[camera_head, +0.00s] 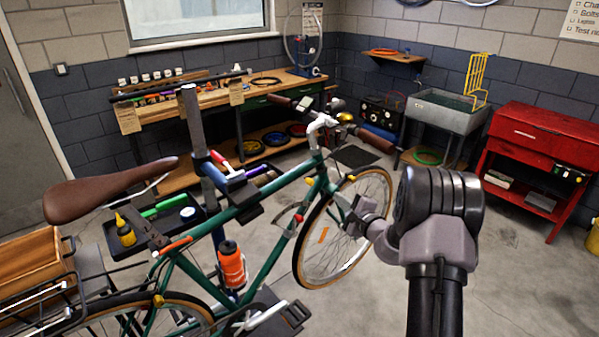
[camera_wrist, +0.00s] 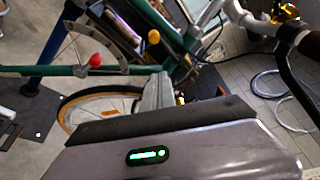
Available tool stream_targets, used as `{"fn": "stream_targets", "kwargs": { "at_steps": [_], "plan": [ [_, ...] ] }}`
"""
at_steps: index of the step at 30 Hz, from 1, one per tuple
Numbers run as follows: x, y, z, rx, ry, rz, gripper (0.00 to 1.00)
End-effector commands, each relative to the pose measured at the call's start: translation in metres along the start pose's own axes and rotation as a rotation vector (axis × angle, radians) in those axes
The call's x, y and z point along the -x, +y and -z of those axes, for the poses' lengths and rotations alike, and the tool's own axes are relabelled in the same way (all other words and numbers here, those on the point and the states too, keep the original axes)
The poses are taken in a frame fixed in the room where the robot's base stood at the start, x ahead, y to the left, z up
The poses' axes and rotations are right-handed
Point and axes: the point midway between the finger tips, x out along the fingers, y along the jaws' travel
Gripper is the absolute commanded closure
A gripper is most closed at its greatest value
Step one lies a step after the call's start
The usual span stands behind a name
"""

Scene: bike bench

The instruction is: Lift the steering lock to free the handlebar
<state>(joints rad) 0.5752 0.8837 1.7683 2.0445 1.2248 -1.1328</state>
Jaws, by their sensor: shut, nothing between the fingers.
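The green bicycle (camera_head: 265,212) is held in a work stand. Its handlebar has brown grips, one of them to the right (camera_head: 376,142), and a silver stem (camera_head: 320,124). A red knob (camera_head: 298,218) and a yellow knob (camera_head: 309,181) sit near the front of the frame; the wrist view also shows the red knob (camera_wrist: 96,60) and the yellow knob (camera_wrist: 154,37). I cannot tell which part is the steering lock. My gripper (camera_head: 349,212) is shut and empty, beside the front wheel, right of the knobs; its fingers show in the wrist view (camera_wrist: 158,88).
The front wheel (camera_head: 303,262) stands close to my gripper. An orange bottle (camera_head: 232,264) is on the frame. A tool tray (camera_head: 125,247) is at left, a workbench (camera_head: 225,95) behind, and a red cabinet (camera_head: 540,150) at right.

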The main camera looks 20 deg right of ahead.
Motion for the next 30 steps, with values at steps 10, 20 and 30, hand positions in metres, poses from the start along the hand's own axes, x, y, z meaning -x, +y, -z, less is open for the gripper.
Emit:
{"fn": "stream_targets", "kwargs": {
  "at_steps": [10, 20, 30],
  "plan": [
    [0.0, 0.002, 0.011, -0.008, 0.023, 0.013, 1.0],
    [-0.05, 0.004, 0.011, -0.007, 0.019, 0.012, 1.0],
    [-0.096, 0.001, -0.006, -0.008, 0.02, 0.011, 1.0]
  ]
}}
